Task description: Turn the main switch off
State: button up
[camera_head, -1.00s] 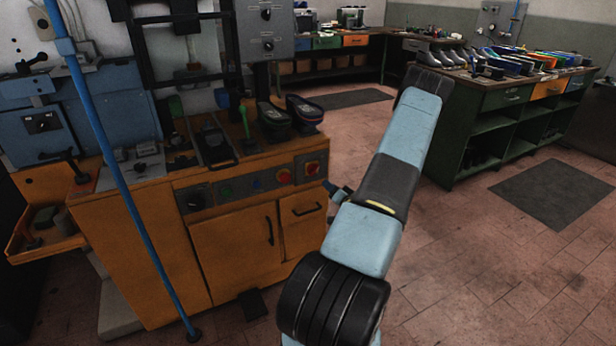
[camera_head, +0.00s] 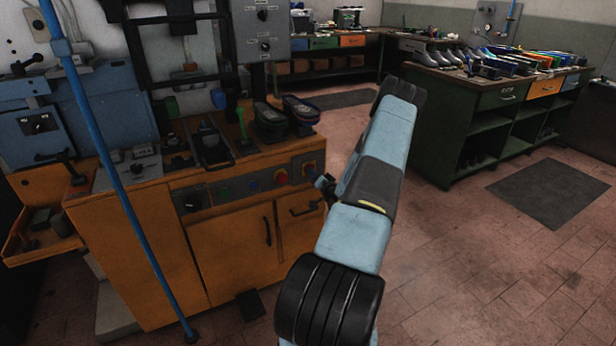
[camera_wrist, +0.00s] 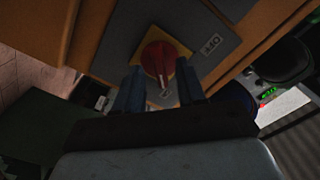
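My gripper (camera_wrist: 161,84) is open. Its two blue-grey fingers point at the knob, one on each side of its lower part in the wrist view. I cannot tell whether they touch it. In the head view only a small dark part near my gripper shows beside my forearm, just right of the orange front.
The strip also carries a red button (camera_head: 281,177), a blue button (camera_head: 253,186) and a black knob (camera_head: 193,202). A cabinet door with a black handle (camera_head: 302,209) lies below. A blue pole (camera_head: 125,200) stands at left. Floor to the right is clear.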

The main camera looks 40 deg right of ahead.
jog(key=shift+x, duration=1.05)
jog(key=shift+c, duration=0.3)
grip_shut()
